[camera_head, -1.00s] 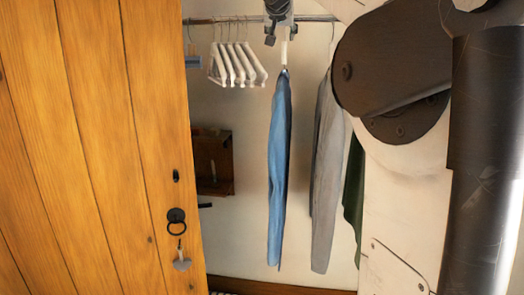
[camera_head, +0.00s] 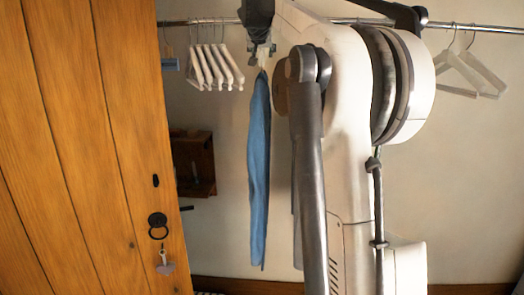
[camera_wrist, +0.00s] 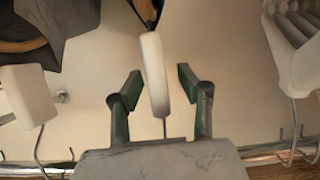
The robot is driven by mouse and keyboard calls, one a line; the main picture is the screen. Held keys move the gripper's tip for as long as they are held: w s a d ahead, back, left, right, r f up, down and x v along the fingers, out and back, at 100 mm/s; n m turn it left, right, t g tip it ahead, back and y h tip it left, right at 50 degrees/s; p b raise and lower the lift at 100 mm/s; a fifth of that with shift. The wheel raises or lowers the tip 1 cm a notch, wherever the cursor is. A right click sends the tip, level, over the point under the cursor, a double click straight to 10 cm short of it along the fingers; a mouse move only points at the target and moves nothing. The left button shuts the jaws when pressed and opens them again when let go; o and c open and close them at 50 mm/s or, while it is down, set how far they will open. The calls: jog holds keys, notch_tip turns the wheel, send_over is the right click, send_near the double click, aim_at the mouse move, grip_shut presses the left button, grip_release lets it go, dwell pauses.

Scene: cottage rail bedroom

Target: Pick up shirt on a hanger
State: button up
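A blue shirt (camera_head: 259,165) hangs edge-on from the closet rail in the head view. My gripper (camera_head: 262,55) is just above its top and hides its hanger there. In the wrist view, my gripper (camera_wrist: 160,90) is open, with one dark green-padded finger on each side of a white hanger (camera_wrist: 154,70). Gaps show between the hanger and both fingers. The hanger's thin hook stem runs down between the fingers toward the palm.
White empty hangers (camera_head: 213,68) hang left on the rail (camera_head: 470,27), and more (camera_head: 470,70) hang right. An open wooden door (camera_head: 80,150) fills the left side. In the wrist view, white hangers (camera_wrist: 28,95) flank the gripper, and a dark garment (camera_wrist: 60,25) is upper left.

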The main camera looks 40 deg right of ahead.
jog(key=shift+x, duration=1.1)
jog(key=shift+c, duration=0.4)
grip_shut()
